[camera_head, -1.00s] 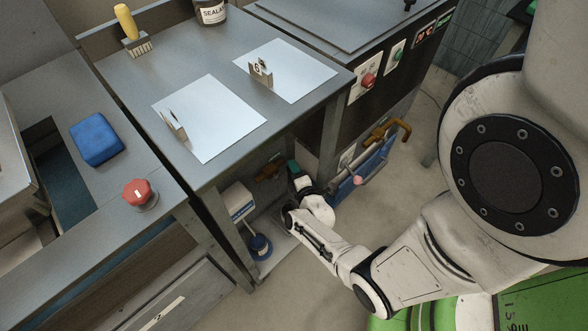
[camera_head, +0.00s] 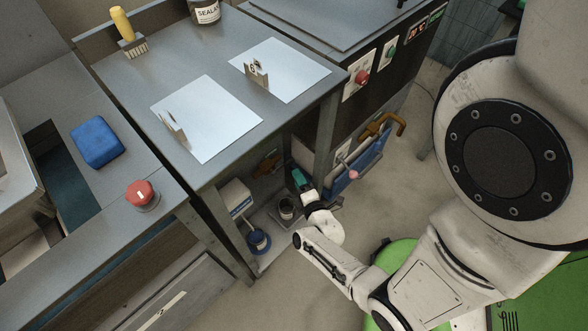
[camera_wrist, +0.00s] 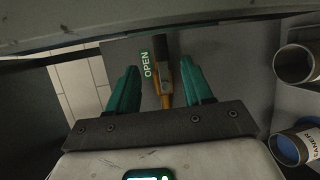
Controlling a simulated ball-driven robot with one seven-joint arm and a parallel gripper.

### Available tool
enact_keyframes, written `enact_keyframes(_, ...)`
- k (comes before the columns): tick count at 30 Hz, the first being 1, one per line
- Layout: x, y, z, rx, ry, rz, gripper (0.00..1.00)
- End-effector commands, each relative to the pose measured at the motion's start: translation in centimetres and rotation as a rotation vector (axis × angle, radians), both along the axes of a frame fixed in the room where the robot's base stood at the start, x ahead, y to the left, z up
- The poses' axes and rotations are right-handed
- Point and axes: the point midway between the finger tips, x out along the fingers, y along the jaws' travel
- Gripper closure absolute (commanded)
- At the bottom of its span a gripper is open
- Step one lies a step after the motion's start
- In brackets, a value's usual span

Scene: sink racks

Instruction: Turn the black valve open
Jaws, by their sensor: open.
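In the wrist view, my gripper (camera_wrist: 159,68) is open, with one teal finger on each side of a brass-coloured fitting (camera_wrist: 166,82). A dark part, seemingly the black valve handle (camera_wrist: 159,46), shows at its far end. A green OPEN label (camera_wrist: 147,66) is beside it. The fingers look apart from the fitting; I cannot tell how deep it sits between them. In the head view, my gripper (camera_head: 299,178) is low by the opening under the metal table, to the right of a brass-coloured fitting (camera_head: 269,164). The black handle cannot be made out there.
The metal table (camera_head: 225,160) overhangs the space; its leg (camera_head: 326,140) stands close to my gripper. A blue-lidded can (camera_head: 258,241) and a dark-topped can (camera_head: 286,207) stand on the low shelf.

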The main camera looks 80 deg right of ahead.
Motion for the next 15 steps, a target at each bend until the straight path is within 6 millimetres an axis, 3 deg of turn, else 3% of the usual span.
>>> enact_keyframes(6, -1.4, 2.0, 0.5, 0.0, 0.0, 0.001, 0.49)
enact_keyframes(15, -1.6, 2.4, 0.5, -0.001, -0.001, 0.001, 0.49)
